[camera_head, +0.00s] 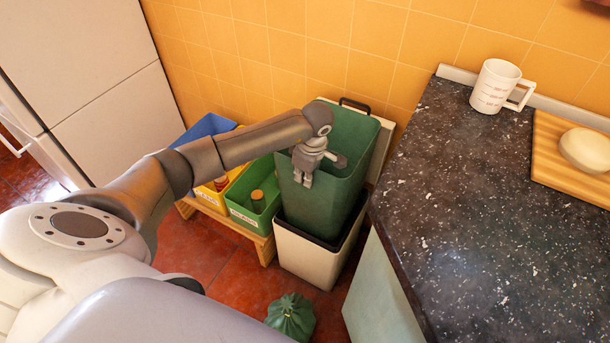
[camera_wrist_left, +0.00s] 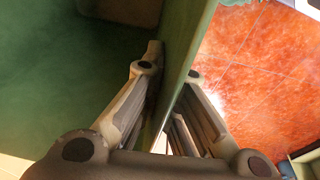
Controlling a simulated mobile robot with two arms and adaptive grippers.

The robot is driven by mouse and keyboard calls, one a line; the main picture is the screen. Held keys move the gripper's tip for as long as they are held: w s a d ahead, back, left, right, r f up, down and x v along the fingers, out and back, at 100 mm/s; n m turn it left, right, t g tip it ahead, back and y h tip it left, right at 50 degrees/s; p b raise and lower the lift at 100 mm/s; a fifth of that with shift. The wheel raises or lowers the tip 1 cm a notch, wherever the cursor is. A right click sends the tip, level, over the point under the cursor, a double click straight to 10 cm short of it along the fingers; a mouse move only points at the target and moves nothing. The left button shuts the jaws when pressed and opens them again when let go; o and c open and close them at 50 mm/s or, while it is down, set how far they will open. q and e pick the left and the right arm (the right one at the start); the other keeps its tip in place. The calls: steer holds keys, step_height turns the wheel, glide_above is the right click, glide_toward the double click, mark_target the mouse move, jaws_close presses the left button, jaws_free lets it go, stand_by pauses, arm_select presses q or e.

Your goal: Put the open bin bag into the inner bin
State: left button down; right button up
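My right gripper is not in view.
A tied green bag (camera_head: 291,317) lies on the red floor. A green crate (camera_head: 241,213) and a yellow crate (camera_head: 206,196) stand on a wooden stand at left. The dark counter (camera_head: 470,190) at right holds a white mug (camera_head: 492,86) and a wooden board (camera_head: 556,150).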

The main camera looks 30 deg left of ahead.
mark_target(305, 192)
arm_select(q)
steer(key=shift+f+b, duration=1)
steer(key=shift+f, duration=0.4)
step_height(305, 192, down, 2)
steer(key=shift+a+f+b, duration=0.1)
steer(key=shift+f+b, duration=0.05)
steer(key=shift+b, duration=0.85)
steer(key=shift+f+b, duration=0.3)
steer(key=shift+f, duration=0.05)
steer(key=shift+a+f+b, duration=0.1)
steer(key=shift+f+b, duration=0.3)
steer(key=shift+f, duration=0.15)
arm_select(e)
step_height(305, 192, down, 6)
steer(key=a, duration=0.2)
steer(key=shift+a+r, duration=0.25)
arm_select(q)
steer(key=shift+d, duration=0.2)
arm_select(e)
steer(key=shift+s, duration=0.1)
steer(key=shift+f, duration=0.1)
